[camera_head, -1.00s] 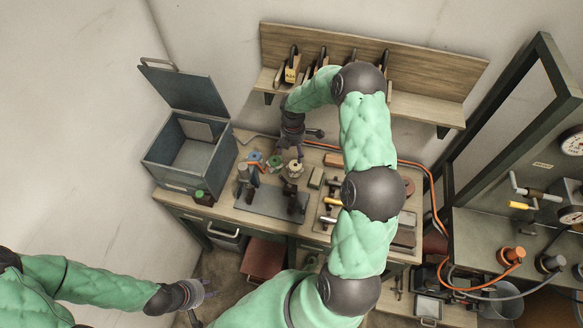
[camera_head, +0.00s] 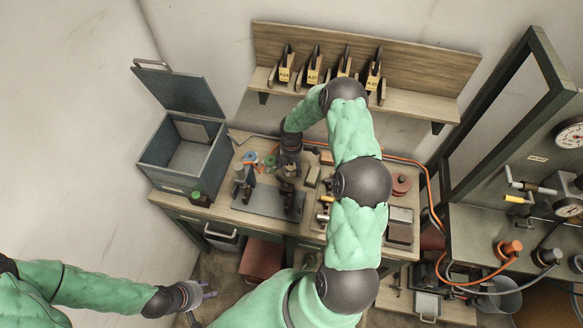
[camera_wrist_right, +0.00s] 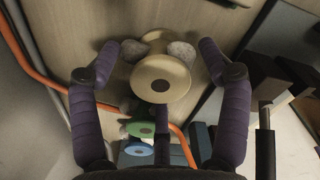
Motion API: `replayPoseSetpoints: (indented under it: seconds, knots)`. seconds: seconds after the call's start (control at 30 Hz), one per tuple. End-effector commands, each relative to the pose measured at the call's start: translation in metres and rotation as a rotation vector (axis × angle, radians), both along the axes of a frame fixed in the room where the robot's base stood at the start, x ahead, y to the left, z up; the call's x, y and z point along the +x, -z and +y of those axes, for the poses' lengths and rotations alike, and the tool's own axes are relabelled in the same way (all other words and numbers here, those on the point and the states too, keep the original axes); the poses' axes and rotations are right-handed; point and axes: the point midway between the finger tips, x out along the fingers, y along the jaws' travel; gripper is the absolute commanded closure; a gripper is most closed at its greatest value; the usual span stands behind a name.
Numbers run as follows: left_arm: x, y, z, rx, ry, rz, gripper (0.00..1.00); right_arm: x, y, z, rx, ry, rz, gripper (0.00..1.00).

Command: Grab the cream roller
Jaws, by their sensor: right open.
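The cream roller (camera_wrist_right: 160,78), a spool with round flanges and a dark centre hole, stands between the two purple fingers of my right gripper (camera_wrist_right: 160,55) in the right wrist view. The fingers are open, one on each side, with a visible gap to the roller. In the head view my right gripper (camera_head: 290,168) is over the bench and mostly hides the roller. My left gripper (camera_head: 207,294) hangs low at the lower left, away from the bench; whether its fingers are open is unclear.
A green spool (camera_wrist_right: 138,128) and a blue spool (camera_wrist_right: 136,148) lie close by in the wrist view. An orange cable (camera_wrist_right: 60,86) runs past. A dark metal plate (camera_head: 262,199) with a fixture is in front, an open grey box (camera_head: 172,185) at left, a wooden shelf (camera_head: 425,108) behind.

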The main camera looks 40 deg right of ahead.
Motion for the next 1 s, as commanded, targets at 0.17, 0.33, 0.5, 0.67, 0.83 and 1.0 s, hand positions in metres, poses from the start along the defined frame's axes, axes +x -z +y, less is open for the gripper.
replayPoseSetpoints:
  seconds: [0.17, 0.33, 0.5, 0.67, 0.83, 1.0]
  knots:
    - [-0.0001, 0.0003, 0.0000, 0.000, 0.000, 0.000, 0.60, 0.0000, 0.0107, -0.0001, 0.000, 0.002, 0.000, 0.23]
    - [0.0000, 0.0003, 0.0000, 0.000, 0.000, 0.000, 0.60, 0.0000, 0.0102, -0.0001, 0.000, 0.002, 0.000, 0.31]
    - [0.0000, 0.0003, 0.0000, 0.000, 0.000, 0.000, 0.60, 0.0001, 0.0100, 0.0000, 0.000, 0.001, 0.000, 0.79]
    - [-0.0001, 0.0003, 0.0000, 0.000, 0.000, 0.000, 0.60, 0.0001, 0.0100, 0.0000, 0.000, 0.001, 0.000, 0.86]
    - [0.0000, 0.0003, 0.0000, 0.000, 0.000, 0.000, 0.60, 0.0001, 0.0096, 0.0000, 0.000, 0.001, 0.000, 0.86]
    - [-0.0001, 0.0000, 0.0000, 0.000, 0.000, 0.000, 0.60, 0.0009, 0.0023, -0.0005, -0.001, 0.001, -0.002, 0.86]
